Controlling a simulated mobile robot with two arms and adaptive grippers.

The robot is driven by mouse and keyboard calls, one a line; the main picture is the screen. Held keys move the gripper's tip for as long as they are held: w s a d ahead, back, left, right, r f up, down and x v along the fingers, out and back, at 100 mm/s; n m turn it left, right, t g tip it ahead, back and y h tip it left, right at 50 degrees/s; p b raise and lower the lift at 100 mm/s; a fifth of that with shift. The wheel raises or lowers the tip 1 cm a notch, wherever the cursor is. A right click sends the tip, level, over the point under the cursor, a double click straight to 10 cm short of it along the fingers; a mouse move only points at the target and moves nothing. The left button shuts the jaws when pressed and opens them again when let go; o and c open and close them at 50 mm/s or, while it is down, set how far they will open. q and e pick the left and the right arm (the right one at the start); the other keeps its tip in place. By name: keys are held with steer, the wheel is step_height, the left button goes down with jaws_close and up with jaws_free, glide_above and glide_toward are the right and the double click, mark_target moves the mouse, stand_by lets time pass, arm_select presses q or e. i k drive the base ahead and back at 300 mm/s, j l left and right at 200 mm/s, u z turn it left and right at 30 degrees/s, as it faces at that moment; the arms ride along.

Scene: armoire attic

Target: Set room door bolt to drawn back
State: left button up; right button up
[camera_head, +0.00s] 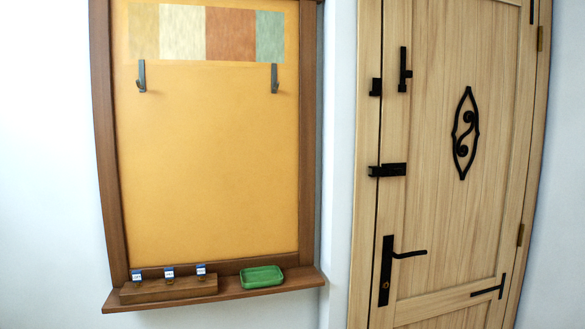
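The wooden room door (430,215) stands at the right of the head view and looks shut in its frame. A black bolt (393,170) is mounted level on its left edge, at mid height. The bolt's dark shape reaches left across the gap to a small black piece on the frame, so it looks shot across. Its knob is too small to make out clearly. Neither of my grippers is in view.
Above the bolt are a black upright fitting (403,70) and a black frame piece (376,87). Below is a black lever handle (387,270). Left, an orange board (210,160) has hooks and a wooden ledge (225,292) bearing a green tray (262,269).

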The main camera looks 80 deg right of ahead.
mark_target(399, 172)
steer(key=l+z, duration=0.1)
steer(key=z, duration=3.2)
